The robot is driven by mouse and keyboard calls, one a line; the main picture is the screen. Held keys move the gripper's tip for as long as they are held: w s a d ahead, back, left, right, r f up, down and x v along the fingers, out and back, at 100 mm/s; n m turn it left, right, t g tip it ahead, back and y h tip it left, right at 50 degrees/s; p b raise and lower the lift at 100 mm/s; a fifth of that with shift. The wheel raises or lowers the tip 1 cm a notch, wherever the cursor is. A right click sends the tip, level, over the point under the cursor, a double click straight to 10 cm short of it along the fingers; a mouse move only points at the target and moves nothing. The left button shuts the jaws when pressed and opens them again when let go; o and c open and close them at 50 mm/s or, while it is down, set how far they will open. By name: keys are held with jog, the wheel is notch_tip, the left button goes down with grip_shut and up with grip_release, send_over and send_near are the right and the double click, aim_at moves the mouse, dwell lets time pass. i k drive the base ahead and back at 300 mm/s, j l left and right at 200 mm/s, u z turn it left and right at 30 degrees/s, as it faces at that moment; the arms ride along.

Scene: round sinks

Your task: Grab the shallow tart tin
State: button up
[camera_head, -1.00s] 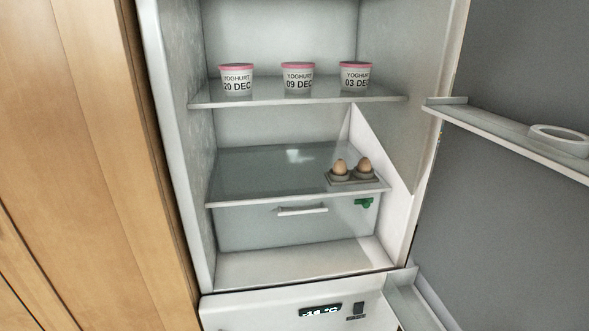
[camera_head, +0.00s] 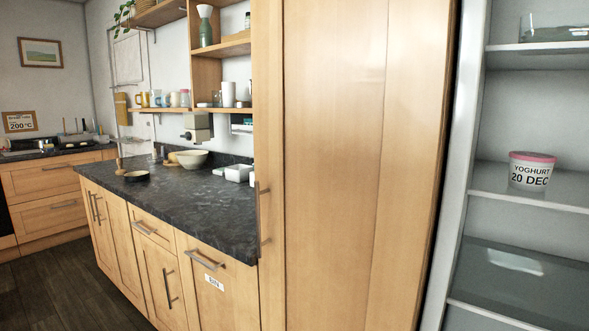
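A small, dark, shallow round tin (camera_head: 136,176) lies on the near-left part of the dark worktop (camera_head: 190,205), close to its front edge. It looks like the shallow tart tin, but it is too small in view to be sure. Nothing is touching it from above. My gripper is not in view.
A cream bowl (camera_head: 188,158) and white dishes (camera_head: 238,172) stand further along the worktop. A tall wooden cabinet (camera_head: 350,160) fills the middle. The open fridge with a yoghurt pot (camera_head: 531,171) is at right. Dark floor (camera_head: 75,280) is clear at lower left.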

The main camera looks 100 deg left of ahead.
aim_at(135, 175)
jog(key=k+j+u, duration=0.35)
jog(key=j, duration=0.35)
jog(key=k+j+u, duration=0.15)
jog(key=k+j, duration=0.15)
jog(key=j+u, duration=0.1)
jog(key=u, duration=3.1)
jog(key=i+j+z, duration=0.25)
jog(key=i+j, duration=0.15)
jog(key=j, duration=0.2)
jog(key=i+j+z, duration=0.1)
jog(key=j, duration=0.25)
jog(key=i+j+z, duration=0.15)
jog(key=i+j, duration=0.15)
jog(key=i+j+z, duration=0.1)
jog(key=j, duration=0.35)
jog(key=i+j+z, duration=0.15)
jog(key=j, duration=0.2)
jog(key=i+j+z, duration=0.1)
jog(key=j, duration=0.3)
jog(key=i+j, duration=0.1)
jog(key=i, duration=0.25)
